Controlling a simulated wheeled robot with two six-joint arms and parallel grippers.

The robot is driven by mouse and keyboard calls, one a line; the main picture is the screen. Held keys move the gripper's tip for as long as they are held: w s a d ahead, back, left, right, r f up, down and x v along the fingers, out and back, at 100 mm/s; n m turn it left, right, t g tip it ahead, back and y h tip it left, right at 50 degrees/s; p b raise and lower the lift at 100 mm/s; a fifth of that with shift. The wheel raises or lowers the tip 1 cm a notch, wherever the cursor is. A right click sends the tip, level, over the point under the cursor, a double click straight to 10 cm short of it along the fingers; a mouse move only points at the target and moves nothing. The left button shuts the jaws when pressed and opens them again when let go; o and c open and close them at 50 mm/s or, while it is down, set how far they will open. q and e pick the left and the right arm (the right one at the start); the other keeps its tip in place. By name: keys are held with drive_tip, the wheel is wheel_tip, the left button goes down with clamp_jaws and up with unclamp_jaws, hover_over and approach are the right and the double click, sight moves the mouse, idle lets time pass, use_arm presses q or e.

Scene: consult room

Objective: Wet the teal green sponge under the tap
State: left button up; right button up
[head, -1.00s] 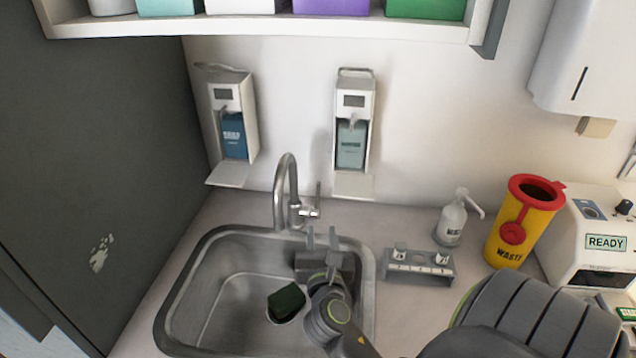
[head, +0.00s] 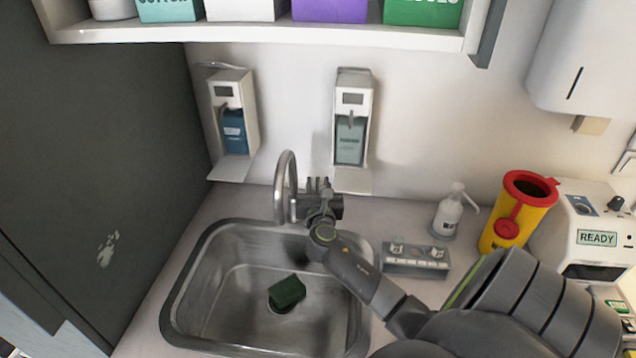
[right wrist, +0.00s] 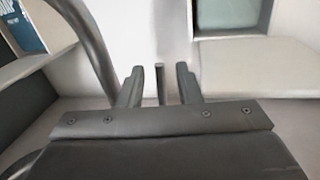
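The teal green sponge (head: 287,292), dark green in this light, lies on the floor of the steel sink (head: 225,312), over the drain. The curved tap (head: 282,180) stands at the sink's back edge; I see no water coming from it. My right gripper (head: 318,184) is at the tap, just right of the spout. In the right wrist view its two fingers (right wrist: 160,88) are apart, and a thin upright bar, seemingly the tap lever (right wrist: 161,82), stands between them without visible contact. The spout (right wrist: 88,50) shows at left there. My left gripper is not in view.
Two wall dispensers (head: 233,125) (head: 351,130) hang behind the sink. Right of it stand a small grey rack (head: 415,262), a pump bottle (head: 448,215), a yellow waste bin (head: 512,222) and a READY machine (head: 597,238). A shelf (head: 270,33) is above.

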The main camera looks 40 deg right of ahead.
drive_tip(key=shift+w+d, duration=0.1)
drive_tip(key=shift+w, duration=0.05)
clamp_jaws()
idle(0.4)
drive_tip(key=shift+f+b, duration=0.2)
drive_tip(key=shift+b, duration=0.2)
drive_tip(key=b, duration=0.2)
drive_tip(key=shift+s+a+f+t+h+b, duration=0.2)
drive_tip(key=shift+s+a+t+h+b, duration=0.1)
drive_tip(key=shift+a+t+b, duration=0.1)
drive_tip(key=shift+s+r, duration=0.1)
drive_tip(key=shift+r, duration=0.15)
